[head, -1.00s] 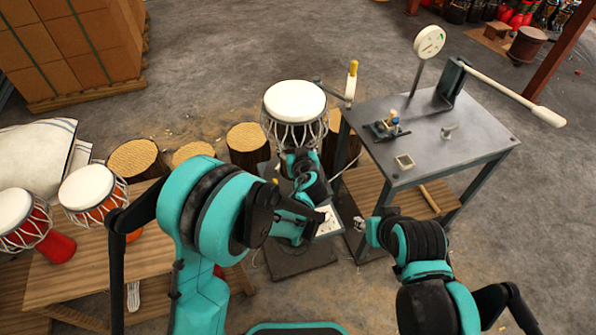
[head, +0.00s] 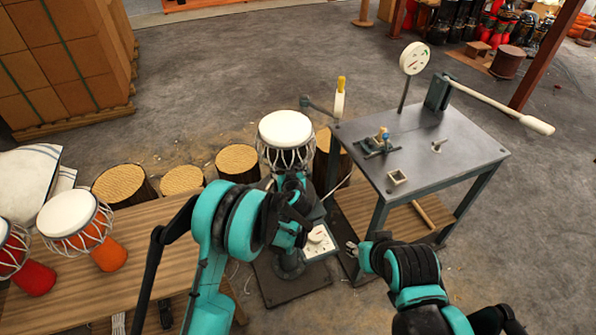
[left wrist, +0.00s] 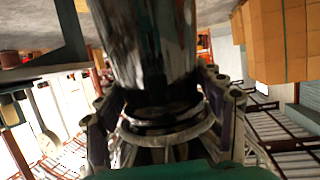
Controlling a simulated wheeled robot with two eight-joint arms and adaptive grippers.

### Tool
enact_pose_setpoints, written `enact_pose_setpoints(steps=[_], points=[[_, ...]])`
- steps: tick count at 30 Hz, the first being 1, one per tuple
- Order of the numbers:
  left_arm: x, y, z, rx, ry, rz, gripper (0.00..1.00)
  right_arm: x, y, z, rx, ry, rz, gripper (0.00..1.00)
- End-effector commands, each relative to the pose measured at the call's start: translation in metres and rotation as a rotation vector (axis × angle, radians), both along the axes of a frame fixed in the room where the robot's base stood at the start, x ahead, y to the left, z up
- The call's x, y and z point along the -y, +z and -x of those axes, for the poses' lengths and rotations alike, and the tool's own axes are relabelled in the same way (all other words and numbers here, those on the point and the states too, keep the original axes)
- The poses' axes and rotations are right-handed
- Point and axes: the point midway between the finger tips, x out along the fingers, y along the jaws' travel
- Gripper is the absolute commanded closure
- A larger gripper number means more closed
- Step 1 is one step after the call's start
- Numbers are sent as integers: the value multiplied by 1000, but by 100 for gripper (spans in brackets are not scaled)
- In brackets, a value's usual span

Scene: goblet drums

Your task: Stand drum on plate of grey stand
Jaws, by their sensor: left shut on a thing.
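The drum (head: 285,130) has a white head, pale lacing and a shiny metallic body. It is upright, held off the floor left of the metal table. My left gripper (head: 290,180) is shut on its lower part. In the left wrist view the drum's shiny body (left wrist: 150,45) narrows to a dark waist between the fingers of my left gripper (left wrist: 165,110). The grey stand (head: 289,264) is below, on a dark base; my left arm hides its upper part, so I cannot make out its plate. My right gripper (head: 352,247) is near the table's front-left leg, apart from the drum; its jaws are too small to read.
The metal table (head: 435,150) carries a gauge, a long lever and small parts. A white panel with a dial (head: 319,241) is beside the stand. Red and orange drums (head: 75,222) are at the wooden bench (head: 160,240) on the left. Log stumps (head: 238,160) stand behind.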

Motion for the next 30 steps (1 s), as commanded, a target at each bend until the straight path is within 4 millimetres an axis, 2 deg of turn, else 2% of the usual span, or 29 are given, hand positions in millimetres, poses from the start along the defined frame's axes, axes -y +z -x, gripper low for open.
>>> enact_pose_setpoints(steps=[3,8,17,28,29,30], points=[[-8,-6,-7,2,-1,-1,92,0,-5,0,0,0,0,60],[-10,-11,-9,2,-3,-1,92,0,-7,0,0,0,0,60],[-10,-47,-9,2,-2,0,92,0,-27,0,0,0,0,60],[-10,-49,-8,2,-2,0,92,0,-25,0,0,0,0,60],[-10,-50,-8,0,-1,0,27,0,-25,0,0,0,0,60],[-11,-50,-8,0,-1,0,16,0,-25,0,0,0,0,60]])
